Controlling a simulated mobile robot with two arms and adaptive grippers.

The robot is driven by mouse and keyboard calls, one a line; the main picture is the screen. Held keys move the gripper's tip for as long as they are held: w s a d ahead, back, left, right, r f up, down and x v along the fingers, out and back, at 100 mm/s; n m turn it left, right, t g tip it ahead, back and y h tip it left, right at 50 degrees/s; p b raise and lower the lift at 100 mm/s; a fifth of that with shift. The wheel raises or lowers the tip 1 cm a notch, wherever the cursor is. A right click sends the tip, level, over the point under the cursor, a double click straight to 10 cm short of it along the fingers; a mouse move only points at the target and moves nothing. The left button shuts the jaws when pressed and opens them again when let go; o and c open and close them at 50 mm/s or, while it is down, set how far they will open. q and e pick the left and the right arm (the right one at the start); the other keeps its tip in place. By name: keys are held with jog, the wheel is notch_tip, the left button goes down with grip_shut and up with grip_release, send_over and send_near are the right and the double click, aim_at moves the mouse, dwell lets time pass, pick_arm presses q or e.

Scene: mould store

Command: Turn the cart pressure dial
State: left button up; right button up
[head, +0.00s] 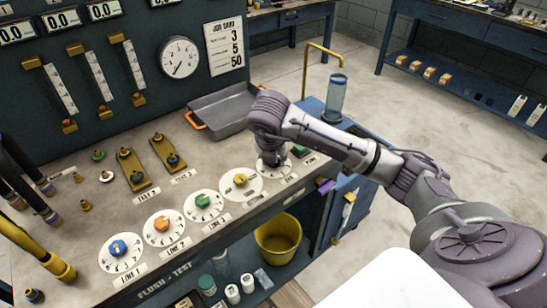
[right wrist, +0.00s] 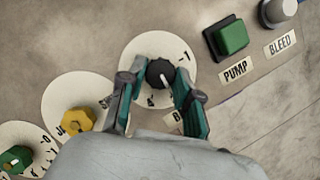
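A row of round white dials with coloured knobs runs along the bench's front edge. The dial at the right end (right wrist: 160,48) has a black knob (right wrist: 159,72) with a white mark. My right gripper (right wrist: 158,82) reaches down over this dial, one teal finger on each side of the knob, and appears shut on it. In the head view my right gripper (head: 271,160) hides most of that dial. Its label is mostly covered, so I cannot read it. The neighbouring dial has a yellow knob (right wrist: 77,121). My left gripper is not in view.
Green (head: 203,200), orange (head: 162,224) and blue (head: 119,248) knobs sit further left. A green PUMP button (right wrist: 231,38) and a grey BLEED knob (right wrist: 278,11) lie right of the dial. A grey tray (head: 225,108) and a round gauge (head: 180,57) are behind.

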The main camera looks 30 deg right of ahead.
jog(key=o, duration=0.4)
jog(key=v, duration=1.2)
dwell(0.4)
